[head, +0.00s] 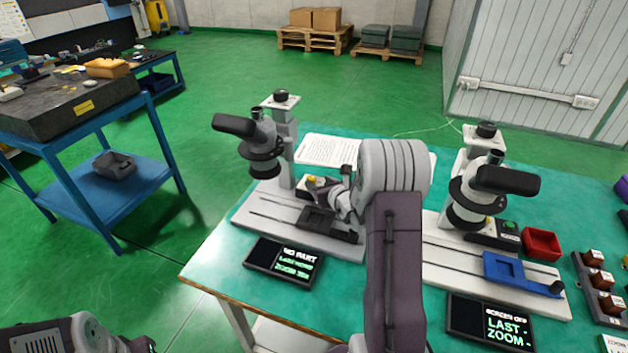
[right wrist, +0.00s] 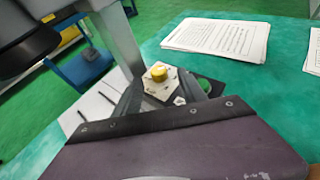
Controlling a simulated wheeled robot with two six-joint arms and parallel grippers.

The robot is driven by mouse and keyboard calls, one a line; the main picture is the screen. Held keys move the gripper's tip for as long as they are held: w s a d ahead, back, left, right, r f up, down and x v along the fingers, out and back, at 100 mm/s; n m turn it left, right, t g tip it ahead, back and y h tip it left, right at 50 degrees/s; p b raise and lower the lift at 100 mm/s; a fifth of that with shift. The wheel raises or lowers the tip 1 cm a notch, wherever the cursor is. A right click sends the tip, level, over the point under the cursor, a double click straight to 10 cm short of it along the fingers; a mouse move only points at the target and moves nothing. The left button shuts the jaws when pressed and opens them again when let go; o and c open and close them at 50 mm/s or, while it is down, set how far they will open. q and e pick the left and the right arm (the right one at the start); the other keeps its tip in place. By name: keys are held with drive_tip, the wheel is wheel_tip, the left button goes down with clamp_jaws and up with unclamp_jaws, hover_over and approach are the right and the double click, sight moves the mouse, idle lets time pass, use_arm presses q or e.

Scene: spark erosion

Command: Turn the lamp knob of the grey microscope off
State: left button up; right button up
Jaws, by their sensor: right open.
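The left microscope (head: 263,150) has a grey stand and a dark stage (head: 330,223); I take it for the grey one. Its lamp knob is a small yellow knob (head: 312,180) on the block at the foot of its column. My right gripper (head: 335,195) is open beside the knob, partly hidden by my own arm. Whether its fingers touch the knob is unclear. My left gripper (head: 143,344) shows only partly at the bottom left edge.
A second microscope (head: 472,190) with a blue stage (head: 520,272) stands to the right, near a red tray (head: 541,244). Two small screens (head: 284,262) (head: 490,324) lie at the front. Printed sheets (head: 330,150) lie behind. The table's left front corner is clear.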

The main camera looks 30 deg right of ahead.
sight(313, 179)
drive_tip(key=x, duration=0.4)
drive_tip(key=shift+w+a, duration=0.1)
drive_tip(key=shift+a, duration=0.1)
drive_tip(key=shift+w+d+f, duration=0.1)
drive_tip(key=shift+w+d, duration=0.05)
drive_tip(key=shift+w, duration=0.15)
drive_tip(key=shift+c, duration=0.3)
clamp_jaws()
drive_tip(key=shift+n, duration=0.3)
